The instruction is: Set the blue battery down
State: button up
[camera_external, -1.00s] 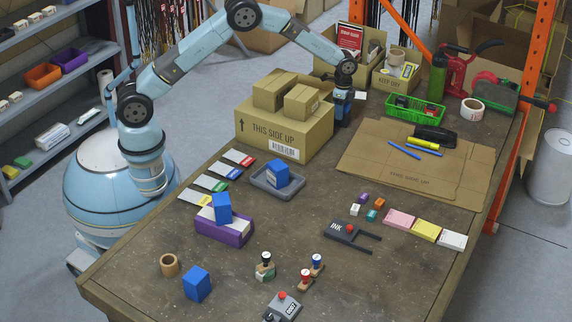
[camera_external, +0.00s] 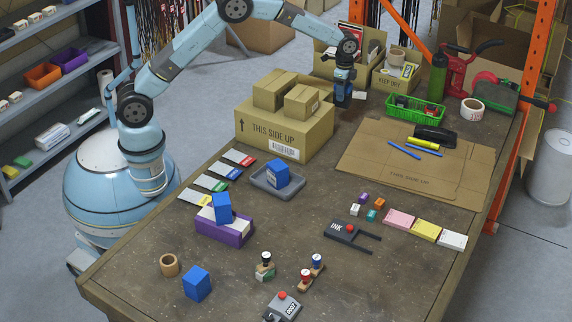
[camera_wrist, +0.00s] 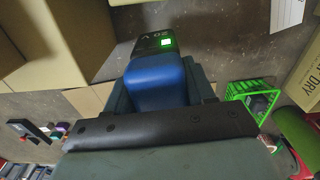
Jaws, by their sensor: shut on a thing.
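The blue battery (camera_wrist: 158,82) fills the middle of the wrist view, with a dark end and a small lit green display. My gripper (camera_wrist: 160,95) is shut on it, with a jaw on each side. In the external view my gripper (camera_external: 343,98) points down, just right of and behind the stacked cardboard boxes. It appears held above the table (camera_external: 300,215). The battery is hard to make out from outside, being small and dark against the jaws.
Cardboard boxes (camera_external: 262,127) stand left of my gripper, and a green basket (camera_external: 428,122) is to the right. A flat cardboard sheet (camera_external: 375,175) lies in front. Blue boxes stand in a grey tray (camera_external: 298,186), on a purple box (camera_external: 238,237) and near the front-left edge (camera_external: 197,284).

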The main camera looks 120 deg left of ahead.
notch_tip(320, 180, up, 10)
jog(key=shift+r, duration=0.1)
jog(key=w+d+m, duration=0.3)
jog(key=w+d, duration=0.2)
jog(key=d, duration=0.5)
jog(key=w+d+m, duration=0.3)
jog(key=w+d, duration=0.2)
jog(key=d, duration=0.4)
jog(key=w+d+m, duration=0.3)
jog(key=w+d, duration=0.1)
jog(key=d, duration=0.6)
jog(key=d+m, duration=1)
jog(key=d, duration=2.5)
jog(key=shift+w+d+f, duration=0.2)
jog(key=shift+w+f, duration=2.15)
jog(key=shift+f, duration=0.3)
jog(key=shift+w+d+f, duration=0.15)
jog(key=shift+w+f, duration=2.2)
jog(key=shift+f, duration=0.3)
jog(key=shift+w+d+f, duration=0.2)
jog(key=shift+w+f, duration=2.15)
jog(key=shift+f, duration=0.3)
notch_tip(320, 180, down, 3)
jog(key=shift+r, duration=0.15)
